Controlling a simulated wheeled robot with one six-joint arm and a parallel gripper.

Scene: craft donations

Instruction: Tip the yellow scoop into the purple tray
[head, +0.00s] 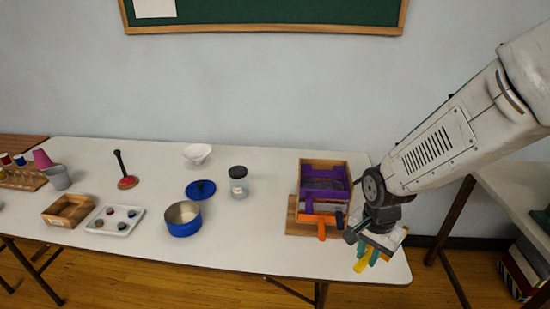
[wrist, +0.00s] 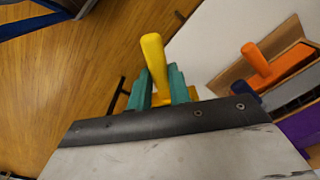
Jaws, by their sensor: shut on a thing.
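My gripper (head: 372,254) is over the right front edge of the white table. Its teal fingers are shut on the yellow scoop (head: 361,264). In the wrist view the yellow scoop's handle (wrist: 154,60) stands out between the two fingers; the scoop's bowl and any contents are hidden. The purple tray (head: 309,219) is at the wooden box, left of my gripper and apart from it. In the wrist view a purple surface (wrist: 300,128) shows at the right edge.
An orange handle (head: 321,229) sticks out at the front of the wooden box (head: 336,162). A lidded jar (head: 239,181), a blue pot (head: 184,224) and a blue lid (head: 201,189) stand further left. The table front between pot and box is clear.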

